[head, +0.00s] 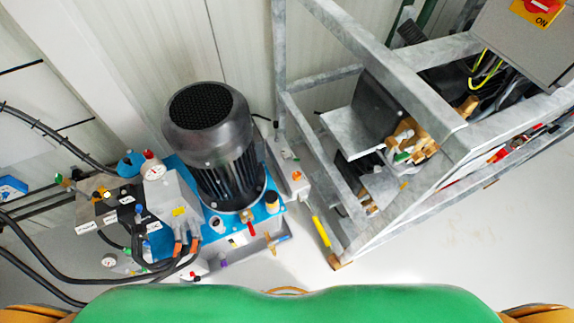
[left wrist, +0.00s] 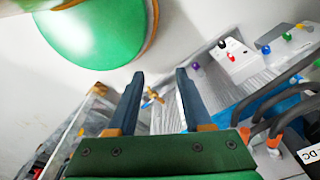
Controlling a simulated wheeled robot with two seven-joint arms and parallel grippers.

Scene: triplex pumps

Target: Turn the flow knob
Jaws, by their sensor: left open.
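The pump unit has a black motor (head: 215,145) on a blue base (head: 268,203) in the head view. Several small knobs and valves sit along its near side, including a red-handled valve (head: 251,229) and a purple knob (head: 223,263). I cannot tell which one is the flow knob. My left gripper (left wrist: 159,76) is open and empty in the left wrist view. A brass fitting (left wrist: 153,98) shows between its fingers, farther off and apart from them. A purple knob (left wrist: 195,67) and a red knob (left wrist: 231,58) show to the right. My right gripper is in neither view.
A grey metal frame (head: 365,62) with pump parts inside stands at the right, with a grey switch box (head: 510,45) on it. Black hoses (head: 75,279) run at the left. The floor (head: 460,235) at the right is clear.

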